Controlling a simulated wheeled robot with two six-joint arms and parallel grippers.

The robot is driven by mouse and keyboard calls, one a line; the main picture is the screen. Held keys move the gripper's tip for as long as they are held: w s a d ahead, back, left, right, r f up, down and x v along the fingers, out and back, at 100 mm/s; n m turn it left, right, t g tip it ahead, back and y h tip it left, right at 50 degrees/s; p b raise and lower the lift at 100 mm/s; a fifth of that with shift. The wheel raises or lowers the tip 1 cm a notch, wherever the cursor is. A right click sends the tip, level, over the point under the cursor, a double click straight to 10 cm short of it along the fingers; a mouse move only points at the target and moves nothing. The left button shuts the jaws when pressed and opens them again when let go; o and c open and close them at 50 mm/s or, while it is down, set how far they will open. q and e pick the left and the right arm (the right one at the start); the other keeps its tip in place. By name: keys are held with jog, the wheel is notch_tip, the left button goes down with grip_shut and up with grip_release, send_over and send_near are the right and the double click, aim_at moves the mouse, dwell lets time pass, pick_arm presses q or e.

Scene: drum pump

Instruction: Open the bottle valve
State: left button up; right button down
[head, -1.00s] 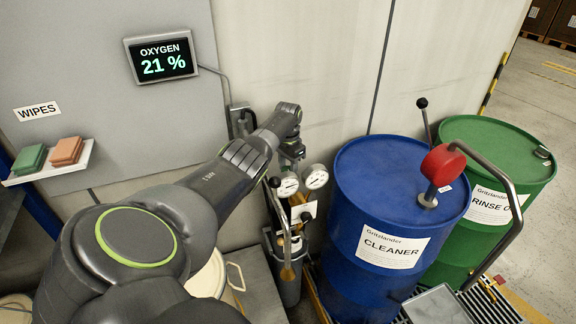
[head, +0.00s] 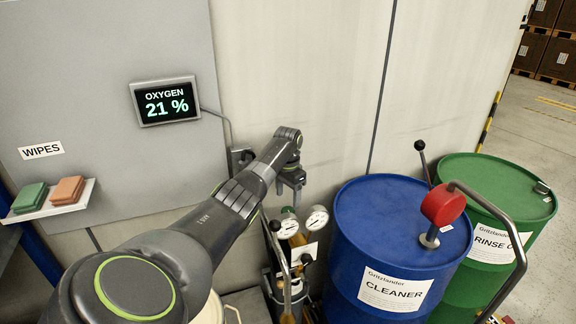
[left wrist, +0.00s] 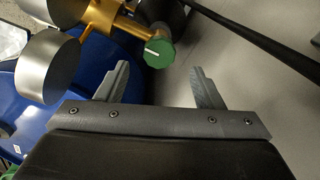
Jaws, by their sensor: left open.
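In the left wrist view the bottle valve's green knob (left wrist: 159,53) with a white line sits on a brass fitting (left wrist: 112,18), beside two round gauge bodies. The knob lies beyond the space between my open left fingertips (left wrist: 158,78), and nothing is between them. In the head view my left gripper (head: 292,190) hangs just above the two white-faced gauges (head: 303,223) and brass regulator of the bottle. My right gripper is not in view.
A blue CLEANER drum (head: 395,255) with a red-headed pump (head: 442,205) stands right of the bottle, a green RINSE drum (head: 495,190) behind it. The wall with the oxygen display (head: 165,102) is close behind my left gripper. A black-knobbed handle (head: 276,226) rises beside the gauges.

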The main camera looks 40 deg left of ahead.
aim_at(288, 210)
pick_arm(q)
notch_tip(288, 210, up, 12)
jog(key=b, duration=0.2)
dwell(0.5)
